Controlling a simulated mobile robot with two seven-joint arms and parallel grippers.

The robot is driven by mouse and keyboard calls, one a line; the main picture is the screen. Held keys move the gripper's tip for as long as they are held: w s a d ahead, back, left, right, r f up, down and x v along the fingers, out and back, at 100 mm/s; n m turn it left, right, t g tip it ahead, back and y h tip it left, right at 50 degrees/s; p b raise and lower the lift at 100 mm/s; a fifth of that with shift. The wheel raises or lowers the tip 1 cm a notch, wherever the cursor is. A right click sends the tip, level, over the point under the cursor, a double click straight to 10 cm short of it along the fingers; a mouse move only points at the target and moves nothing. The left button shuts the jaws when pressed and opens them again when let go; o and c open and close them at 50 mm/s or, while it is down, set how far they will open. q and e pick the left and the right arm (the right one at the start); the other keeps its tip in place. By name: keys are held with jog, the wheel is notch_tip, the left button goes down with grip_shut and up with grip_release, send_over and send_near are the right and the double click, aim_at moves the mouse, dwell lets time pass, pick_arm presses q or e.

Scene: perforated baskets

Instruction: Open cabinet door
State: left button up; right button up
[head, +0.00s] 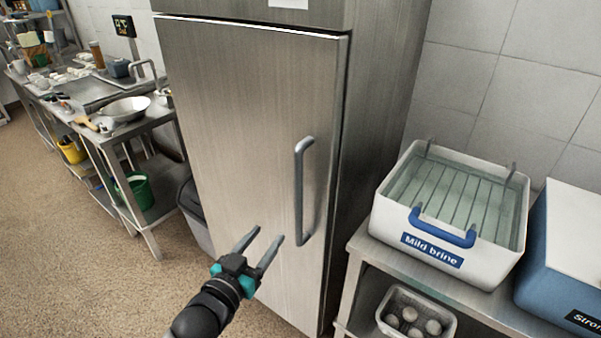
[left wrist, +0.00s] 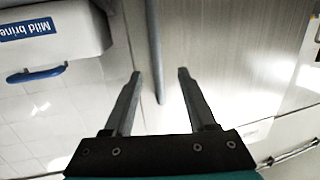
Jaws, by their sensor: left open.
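The cabinet door (head: 245,120) is a tall brushed-steel panel in the middle of the head view, and it looks shut. Its vertical bar handle (head: 299,190) is on the right side of the door. My left gripper (head: 266,236) is open and empty, in front of the door and just left of the handle's lower end. In the left wrist view the open fingers (left wrist: 160,73) point toward the door (left wrist: 225,45), and the grey handle (left wrist: 154,50) shows between and beyond the fingertips. I see no contact with the handle. My right gripper is not in view.
A steel shelf at right holds a white tub labelled "Mild brine" (head: 445,215) and a blue and white box (head: 560,260). A small tray (head: 415,312) sits below. A cluttered steel worktable (head: 95,110) and a grey bin (head: 193,213) stand at left. The floor (head: 60,270) at front left is clear.

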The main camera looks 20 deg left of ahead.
pick_arm(q)
jog(key=t, duration=0.1)
send_near(297, 180)
jog(key=shift+h, duration=0.4)
jog(key=w, duration=0.7)
jog(key=w+d+b, duration=0.1)
jog(key=w, duration=0.3)
jog(key=shift+d, duration=0.1)
jog(key=shift+c, duration=0.4)
grip_shut()
jog(key=shift+f, duration=0.1)
dwell(0.5)
